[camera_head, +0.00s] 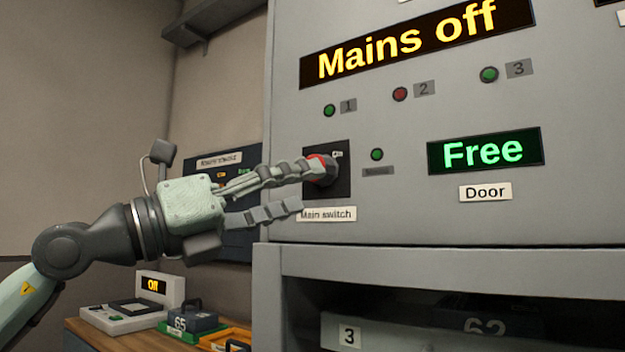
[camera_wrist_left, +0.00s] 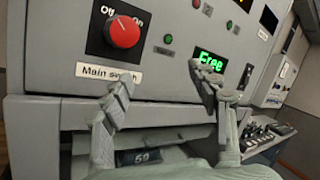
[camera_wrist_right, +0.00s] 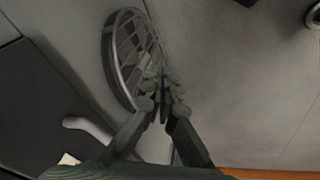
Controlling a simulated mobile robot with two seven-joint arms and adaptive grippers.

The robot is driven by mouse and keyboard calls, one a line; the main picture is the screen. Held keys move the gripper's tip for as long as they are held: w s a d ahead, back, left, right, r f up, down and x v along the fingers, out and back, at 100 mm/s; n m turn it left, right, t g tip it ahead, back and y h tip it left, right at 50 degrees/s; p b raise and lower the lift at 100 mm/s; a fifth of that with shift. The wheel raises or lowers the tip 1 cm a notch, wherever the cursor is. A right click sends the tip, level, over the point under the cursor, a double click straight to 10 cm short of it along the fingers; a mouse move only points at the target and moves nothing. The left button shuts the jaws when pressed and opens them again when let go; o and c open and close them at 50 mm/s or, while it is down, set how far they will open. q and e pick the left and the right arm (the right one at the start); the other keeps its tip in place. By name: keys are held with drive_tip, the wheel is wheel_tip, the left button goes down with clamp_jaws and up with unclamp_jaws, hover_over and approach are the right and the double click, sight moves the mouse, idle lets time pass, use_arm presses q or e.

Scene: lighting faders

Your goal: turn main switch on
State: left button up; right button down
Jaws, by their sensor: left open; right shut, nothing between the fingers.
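The main switch is a red round knob (camera_wrist_left: 124,32) on a black plate marked Off and On, above a "Main switch" label (camera_wrist_left: 108,72). In the head view the knob (camera_head: 324,170) is partly hidden by a finger of my left gripper (camera_head: 304,188). That gripper is open and empty, with its fingers pointing at the panel. In the left wrist view its fingertips (camera_wrist_left: 160,76) are below and right of the knob, not around it; I cannot tell whether they touch the panel. The display (camera_head: 420,42) reads "Mains off". My right gripper (camera_wrist_right: 161,88) is shut and empty.
Lamps 1 and 3 are green and lamp 2 (camera_head: 400,94) is red. A "Free" door display (camera_head: 485,151) is right of the switch. A shelf with numbered units lies below the panel. A wooden bench (camera_head: 95,335) with boxes stands at lower left.

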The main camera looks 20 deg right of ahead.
use_arm(q)
wheel_tip(320, 180, up, 5)
drive_tip(key=w+a+t+y, duration=0.1)
drive_tip(key=w+t+y, duration=0.1)
drive_tip(key=t+y, duration=0.4)
drive_tip(key=p+x, duration=0.2)
drive_tip(key=x, duration=0.5)
drive_tip(key=shift+w+m, duration=0.35)
drive_tip(key=shift+m, duration=0.05)
use_arm(e)
wheel_tip(320, 180, down, 4)
drive_tip(key=shift+w+a+f, duration=0.15)
drive_tip(key=shift+f, duration=0.1)
use_arm(q)
drive_tip(key=shift+d, duration=0.1)
drive_tip(key=shift+c, duration=0.6)
drive_tip(key=c, duration=1)
drive_tip(key=shift+c, duration=0.2)
use_arm(e)
drive_tip(key=shift+f, duration=0.1)
